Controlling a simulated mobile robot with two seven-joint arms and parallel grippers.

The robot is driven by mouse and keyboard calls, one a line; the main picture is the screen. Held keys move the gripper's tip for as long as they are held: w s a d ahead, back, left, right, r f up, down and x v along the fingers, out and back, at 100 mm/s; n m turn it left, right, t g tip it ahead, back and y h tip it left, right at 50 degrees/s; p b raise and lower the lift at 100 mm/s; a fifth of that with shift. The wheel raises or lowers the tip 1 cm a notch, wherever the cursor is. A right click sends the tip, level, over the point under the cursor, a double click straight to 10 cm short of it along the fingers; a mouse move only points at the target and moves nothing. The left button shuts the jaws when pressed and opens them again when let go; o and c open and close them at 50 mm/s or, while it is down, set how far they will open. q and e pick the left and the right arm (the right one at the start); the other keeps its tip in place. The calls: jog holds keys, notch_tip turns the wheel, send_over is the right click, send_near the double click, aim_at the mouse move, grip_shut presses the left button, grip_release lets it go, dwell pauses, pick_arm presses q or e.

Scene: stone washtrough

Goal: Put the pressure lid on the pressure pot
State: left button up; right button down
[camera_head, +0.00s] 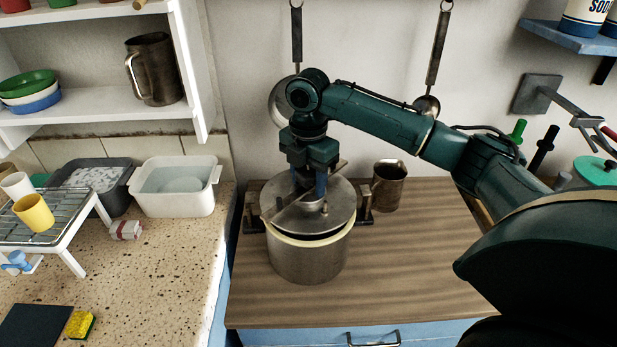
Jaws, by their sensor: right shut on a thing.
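The pressure pot (305,262) is a wide steel pot with a pale rim, standing upright on the wooden top. The pressure lid (335,201), a round steel disc with a bar across it, is over the pot's mouth. A dark gap shows between the lid and the pale rim at the front right, so the lid sits slightly raised or tilted there. My right gripper (312,192) points down at the lid's middle and is shut on the lid. Its fingertips are partly hidden by the bar. My left gripper is not in view.
A brown metal jug (388,187) stands just right of the pot. The wooden top (420,255) is clear at the right and front. A stone counter with a white basin (176,187) and a wire rack (52,206) is at the left. Ladles hang on the wall behind.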

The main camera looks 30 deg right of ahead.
jog(key=shift+f, duration=0.45)
dwell(0.5)
jog(key=shift+f, duration=0.35)
jog(key=shift+f, duration=0.4)
dwell(1.1)
jog(key=shift+c, duration=0.7)
grip_release()
jog(key=shift+f, duration=0.1)
jog(key=shift+r, duration=3.6)
